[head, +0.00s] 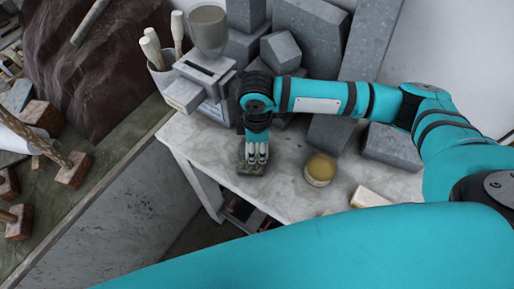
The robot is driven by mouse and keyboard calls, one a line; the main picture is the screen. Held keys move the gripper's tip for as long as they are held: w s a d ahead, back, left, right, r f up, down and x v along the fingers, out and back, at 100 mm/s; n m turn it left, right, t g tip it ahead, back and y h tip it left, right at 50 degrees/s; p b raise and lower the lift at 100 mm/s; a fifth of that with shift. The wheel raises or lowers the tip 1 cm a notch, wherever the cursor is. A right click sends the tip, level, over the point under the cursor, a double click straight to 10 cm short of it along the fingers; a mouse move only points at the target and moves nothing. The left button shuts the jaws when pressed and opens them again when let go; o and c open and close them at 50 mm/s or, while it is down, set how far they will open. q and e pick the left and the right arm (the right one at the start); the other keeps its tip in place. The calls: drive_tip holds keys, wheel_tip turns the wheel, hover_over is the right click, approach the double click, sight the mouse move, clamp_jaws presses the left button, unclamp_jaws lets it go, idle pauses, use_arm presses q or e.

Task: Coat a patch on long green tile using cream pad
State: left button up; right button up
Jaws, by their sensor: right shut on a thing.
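My right gripper (256,161) points down at the table's left front part. It is shut on a small dark grey-green piece (248,171) at its fingertips, low over or touching the tabletop. The fingers hide much of this piece, and I cannot tell if it is the long green tile. A cream block (369,198), perhaps the cream pad, lies on the table to the right, partly hidden by my arm. A round pot with an ochre top (320,169) stands between the gripper and the cream block. My left gripper is not in view.
Grey stone blocks (311,32) crowd the back of the pale table (200,140). A grey device with a round hopper (208,28) and a pot of tools (163,78) stand at the back left. A workbench with wooden-handled tools (73,170) is at the left.

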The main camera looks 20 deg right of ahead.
drive_tip(key=shift+f, duration=0.65)
drive_tip(key=shift+d+r, duration=0.1)
idle(0.3)
drive_tip(key=shift+s+d, duration=0.1)
drive_tip(key=shift+d, duration=0.1)
drive_tip(key=shift+s+d, duration=0.15)
drive_tip(key=shift+d, duration=0.45)
drive_tip(key=shift+a, duration=0.1)
drive_tip(key=shift+w+a, duration=0.3)
drive_tip(key=shift+a, duration=0.55)
drive_tip(key=shift+w+a, duration=0.25)
drive_tip(key=shift+a, duration=0.6)
